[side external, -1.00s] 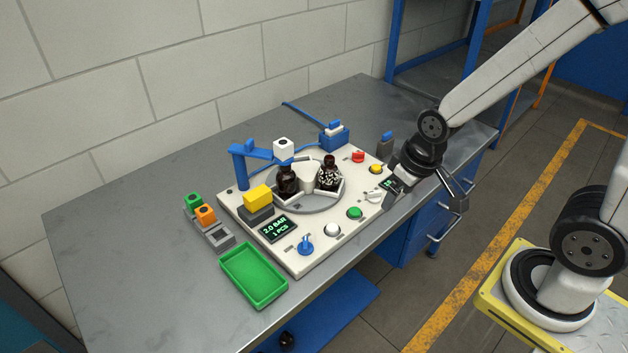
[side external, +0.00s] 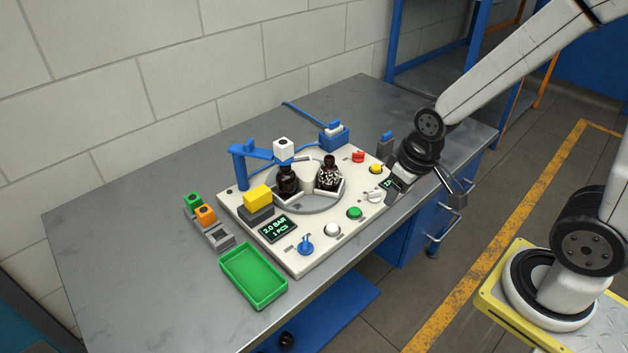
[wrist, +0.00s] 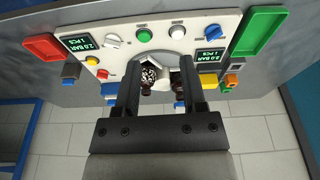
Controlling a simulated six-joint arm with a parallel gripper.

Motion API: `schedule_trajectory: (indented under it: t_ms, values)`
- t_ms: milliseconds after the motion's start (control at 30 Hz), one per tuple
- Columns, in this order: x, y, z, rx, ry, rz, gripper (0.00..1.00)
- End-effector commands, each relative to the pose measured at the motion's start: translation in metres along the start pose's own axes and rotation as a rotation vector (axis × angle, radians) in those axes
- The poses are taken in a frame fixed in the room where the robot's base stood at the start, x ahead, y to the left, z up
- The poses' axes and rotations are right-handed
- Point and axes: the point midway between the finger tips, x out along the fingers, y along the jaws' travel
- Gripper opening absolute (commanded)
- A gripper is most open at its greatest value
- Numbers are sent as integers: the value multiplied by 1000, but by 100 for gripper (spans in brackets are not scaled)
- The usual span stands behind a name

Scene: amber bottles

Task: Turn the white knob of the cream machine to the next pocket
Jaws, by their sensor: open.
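The white knob (side external: 374,196) sits on the cream machine (side external: 300,262), between the green button and the right-hand display. It also shows in the wrist view (wrist: 113,40), at upper left. Two dark bottles stand in pockets of the round turntable (side external: 310,207): a plain one (side external: 287,181) and one with white speckles (side external: 329,174). My gripper (side external: 396,194) is just right of the knob, over the machine's right end in the side view. In the wrist view my gripper (wrist: 159,82) has its fingers wide apart with nothing held; the bottles appear beyond them.
A green tray (side external: 254,275) lies at the front left, and a red tray (wrist: 42,47) shows in the wrist view. A blue arm with a white block (side external: 283,148) overhangs the turntable. Blue knob (side external: 306,245), white button (side external: 332,229) and green button (side external: 354,213) line the machine's front.

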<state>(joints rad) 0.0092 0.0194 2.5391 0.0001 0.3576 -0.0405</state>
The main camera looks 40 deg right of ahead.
Motion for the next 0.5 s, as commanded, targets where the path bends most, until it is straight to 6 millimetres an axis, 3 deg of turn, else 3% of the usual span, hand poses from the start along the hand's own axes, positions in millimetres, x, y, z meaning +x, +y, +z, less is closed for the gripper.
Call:
schedule_trajectory:
  t_ms: [267,500]
  values:
    - [16,22,-30,-191,-47,5,53]
    - [44,55,-64,-453,-108,-12,53]
